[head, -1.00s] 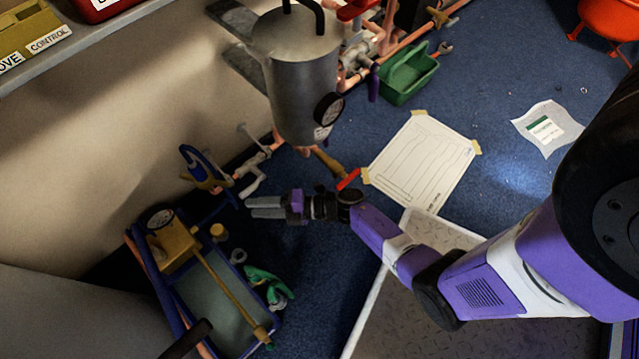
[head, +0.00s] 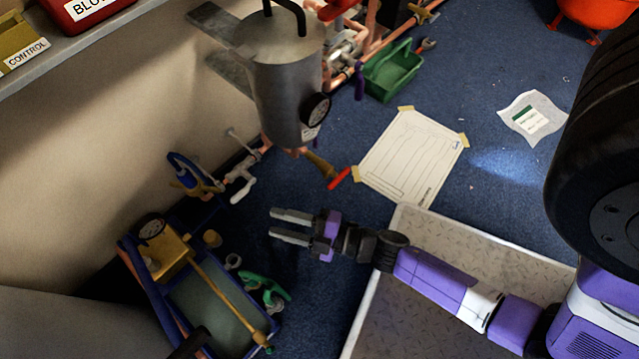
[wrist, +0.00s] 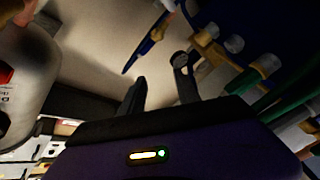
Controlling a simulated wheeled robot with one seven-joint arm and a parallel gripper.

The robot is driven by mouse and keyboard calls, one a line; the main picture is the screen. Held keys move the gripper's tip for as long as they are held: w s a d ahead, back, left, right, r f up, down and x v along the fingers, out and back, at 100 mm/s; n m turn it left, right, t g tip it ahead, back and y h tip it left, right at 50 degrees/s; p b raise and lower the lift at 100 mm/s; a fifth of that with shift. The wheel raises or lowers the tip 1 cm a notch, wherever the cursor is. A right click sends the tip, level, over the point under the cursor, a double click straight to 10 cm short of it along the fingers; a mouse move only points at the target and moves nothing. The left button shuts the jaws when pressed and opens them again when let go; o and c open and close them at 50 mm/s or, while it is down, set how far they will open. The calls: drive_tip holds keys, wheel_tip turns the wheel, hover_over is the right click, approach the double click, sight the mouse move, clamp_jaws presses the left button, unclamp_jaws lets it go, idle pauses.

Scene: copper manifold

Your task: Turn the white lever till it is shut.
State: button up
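The white lever (head: 243,190) is on a pipe fitting low by the wall, left of centre in the head view. It slants down and to the left from its valve body (head: 241,171). My gripper (head: 274,224) is open and empty, below and to the right of the lever in the picture, with a gap between them. Its two grey fingers point left. In the wrist view my gripper (wrist: 160,82) shows two dark fingers apart with nothing between them. I cannot make out the white lever in that view.
A blue-handled valve (head: 188,176) is left of the lever. A red lever (head: 338,178) and a grey tank (head: 290,90) are above my gripper. A blue-rimmed cart (head: 270,322) with tools stands below left. Dark blue floor lies around the gripper.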

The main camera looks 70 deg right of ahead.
drive_tip(key=s+r+m+h, duration=0.2)
drive_tip(key=s+r+m, duration=0.5)
drive_tip(key=s+r, duration=0.2)
drive_tip(key=shift+s+a+r+m+g+h, duration=0.15)
drive_tip(key=shift+r+m+g+h, duration=0.2)
drive_tip(key=shift+r, duration=0.3)
drive_tip(key=shift+c, duration=0.5)
